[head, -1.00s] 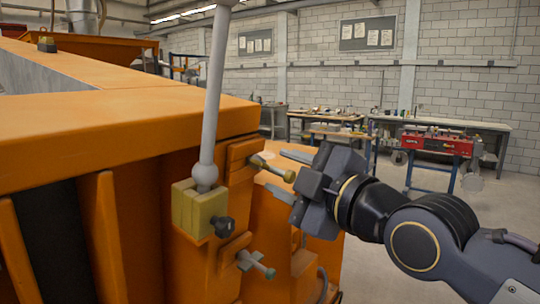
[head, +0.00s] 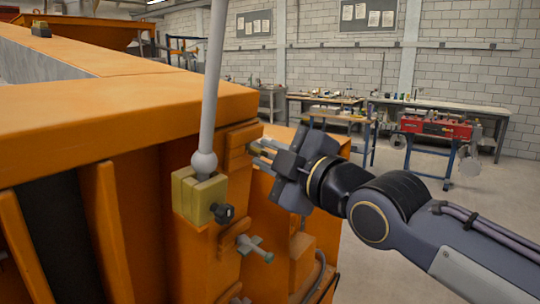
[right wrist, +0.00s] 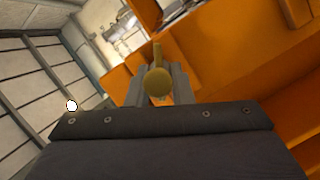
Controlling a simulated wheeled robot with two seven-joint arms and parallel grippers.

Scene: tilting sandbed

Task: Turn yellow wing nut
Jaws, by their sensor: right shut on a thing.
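The yellow wing nut (right wrist: 158,80) shows in the right wrist view as a rounded brass-yellow end with a narrow part above it, between the two grey fingers. In the head view it is mostly hidden by my right gripper (head: 263,157). That gripper has come in from the right at the corner of the orange sandbed (head: 130,122), and its fingers are shut on the wing nut. The nut's exact angle is hard to tell. My left gripper is not in view.
Left of the gripper, a grey rod (head: 212,90) with a ball end stands on a yellow block (head: 190,196) with a black knob (head: 222,213). A grey-green bolt (head: 255,248) sticks out below.

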